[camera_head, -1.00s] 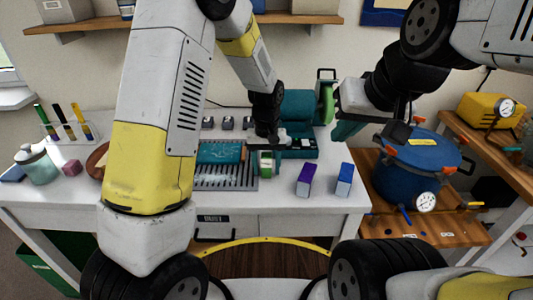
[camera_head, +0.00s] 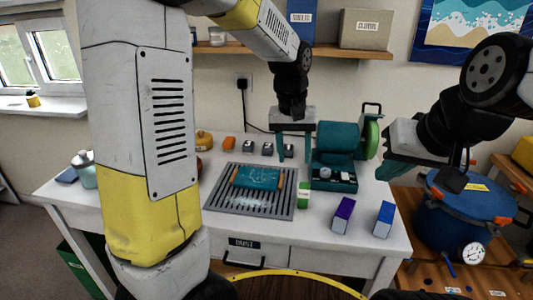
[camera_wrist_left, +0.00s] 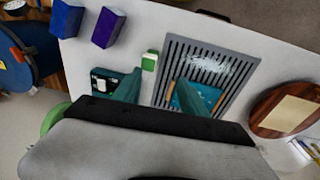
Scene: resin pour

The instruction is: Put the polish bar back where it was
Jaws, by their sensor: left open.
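The polish bar, a small green block with a white band (camera_head: 304,195), stands on the white table beside the right edge of the slotted grey grille (camera_head: 222,202). It also shows in the left wrist view (camera_wrist_left: 149,61), clear of the fingers. My left gripper (camera_head: 294,157) is open and empty, pointing down above the table behind the bar; its two teal fingers show in the left wrist view (camera_wrist_left: 165,88). My right gripper (camera_head: 385,170) hangs at the right near the green-wheeled machine; its finger gap cannot be made out.
The teal buffing machine (camera_head: 338,142) stands right of my left gripper. A purple box (camera_head: 343,215) and a blue box (camera_head: 384,219) stand right of the bar. A teal panel (camera_head: 258,178) lies on the grille. A blue pressure pot (camera_head: 462,212) stands at the far right.

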